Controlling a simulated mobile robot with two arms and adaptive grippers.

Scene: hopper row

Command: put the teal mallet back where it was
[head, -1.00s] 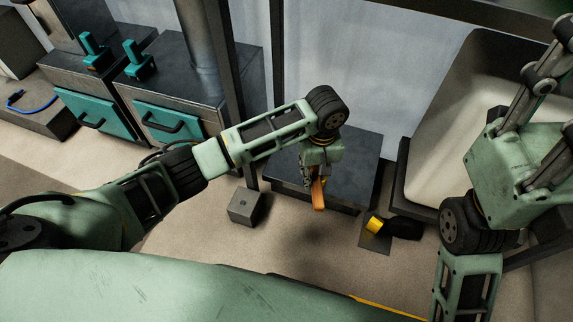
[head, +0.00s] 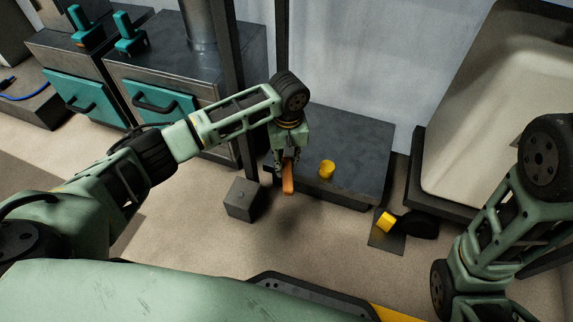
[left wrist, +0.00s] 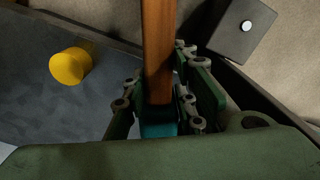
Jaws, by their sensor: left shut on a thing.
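My left gripper (head: 286,165) is shut on the teal mallet, over the left part of a low dark platform (head: 355,150). The mallet's orange-brown wooden handle (head: 288,180) sticks out below the fingers in the head view. In the left wrist view the handle (left wrist: 158,50) runs away from the gripper (left wrist: 160,108), and a teal part (left wrist: 158,129) shows between the fingers. The rest of the mallet is hidden by the gripper. My right arm shows at the right of the head view, but its gripper is out of frame.
A yellow cylinder (head: 327,169) stands on the platform. A grey box (head: 243,200) with a button is on the floor at left. A yellow and black object (head: 388,222) lies at right on a dark mat (head: 384,245). Cabinets with teal drawers (head: 167,101) and a pale hopper (head: 480,120) flank the platform.

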